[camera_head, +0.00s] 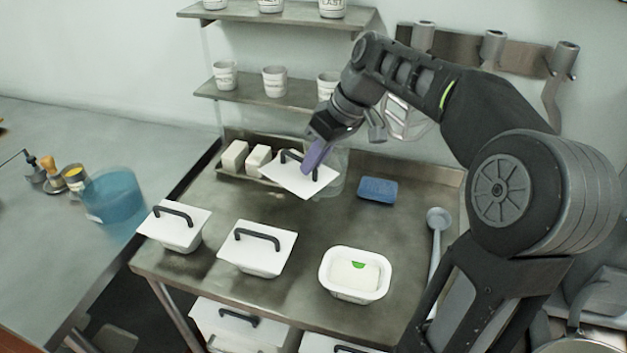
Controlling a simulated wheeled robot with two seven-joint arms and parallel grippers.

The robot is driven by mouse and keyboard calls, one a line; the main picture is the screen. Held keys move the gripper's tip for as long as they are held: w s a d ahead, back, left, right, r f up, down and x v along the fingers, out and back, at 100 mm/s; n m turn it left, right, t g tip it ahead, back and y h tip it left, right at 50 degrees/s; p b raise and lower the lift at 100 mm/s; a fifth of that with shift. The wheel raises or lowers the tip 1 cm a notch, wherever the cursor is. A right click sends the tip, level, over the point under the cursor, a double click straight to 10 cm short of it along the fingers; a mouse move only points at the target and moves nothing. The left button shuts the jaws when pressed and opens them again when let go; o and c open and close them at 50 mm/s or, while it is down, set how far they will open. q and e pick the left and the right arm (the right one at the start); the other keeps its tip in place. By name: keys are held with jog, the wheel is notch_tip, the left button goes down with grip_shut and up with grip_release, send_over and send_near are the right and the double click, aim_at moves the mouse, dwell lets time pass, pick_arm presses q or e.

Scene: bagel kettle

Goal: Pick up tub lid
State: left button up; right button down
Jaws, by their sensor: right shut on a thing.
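A white square tub lid (288,181) with a dark arched handle is held tilted above the metal table. My right gripper (312,160) is shut on the lid's handle, its purple fingers at the handle's right end. An open white tub (355,275) with a pale block and a green mark inside stands at the front right of the table. Two more tubs, a left one (174,225) and a middle one (257,248), stand along the front edge with their lids on. My left gripper is not in view.
A blue sponge (377,190) and a ladle (437,225) lie on the table's right side. Pale blocks (234,157) sit in a tray at the back left, and a clear container stands behind the lid. Shelves with cups (274,80) hang above.

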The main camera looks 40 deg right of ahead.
jog(key=shift+r, duration=1.05)
